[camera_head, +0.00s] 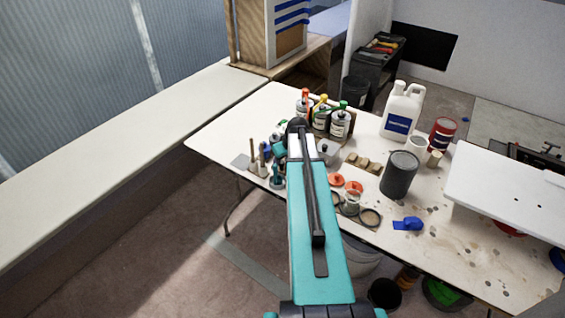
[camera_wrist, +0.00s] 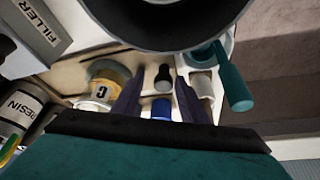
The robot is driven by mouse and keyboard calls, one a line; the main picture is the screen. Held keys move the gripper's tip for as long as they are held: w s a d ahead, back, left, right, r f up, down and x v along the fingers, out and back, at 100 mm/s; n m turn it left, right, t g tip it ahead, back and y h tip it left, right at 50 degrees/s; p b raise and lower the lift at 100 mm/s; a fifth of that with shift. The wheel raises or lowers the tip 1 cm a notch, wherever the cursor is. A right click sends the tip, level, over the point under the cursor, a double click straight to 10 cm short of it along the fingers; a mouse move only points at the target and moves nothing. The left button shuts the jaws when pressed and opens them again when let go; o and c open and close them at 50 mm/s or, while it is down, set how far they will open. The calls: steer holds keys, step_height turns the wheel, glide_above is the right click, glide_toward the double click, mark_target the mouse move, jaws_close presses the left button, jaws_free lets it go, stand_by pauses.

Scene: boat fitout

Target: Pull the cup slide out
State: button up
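I cannot pick out the cup slide for certain. In the wrist view, a large dark round rim (camera_wrist: 165,38) crosses the top, and a teal handle (camera_wrist: 233,84) sticks down beside it at the right. My gripper (camera_wrist: 160,98) is open, with its two dark fingers apart. Between them show a black-capped item (camera_wrist: 163,76) and a blue item (camera_wrist: 160,108); neither appears gripped. In the head view, my teal arm reaches over the table and hides my gripper and part of the items there. A teal item (camera_head: 277,172) stands left of the arm.
The white table (camera_head: 465,255) is crowded with bottles (camera_head: 340,123), a white jug (camera_head: 402,112), a dark can (camera_head: 399,175) and blue tape (camera_head: 408,223). Wooden-handled brushes (camera_head: 254,157) stand left of my arm. In the wrist view, a filler box (camera_wrist: 38,30) and resin can (camera_wrist: 17,112) are at left.

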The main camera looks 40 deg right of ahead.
stand_by(0.3)
steer(key=d+b+v, duration=0.1)
steer(key=b+v, duration=0.2)
steer(key=v, duration=1)
steer(key=shift+a+r, duration=0.4)
steer(key=shift+a, duration=0.1)
steer(key=shift+r, duration=0.1)
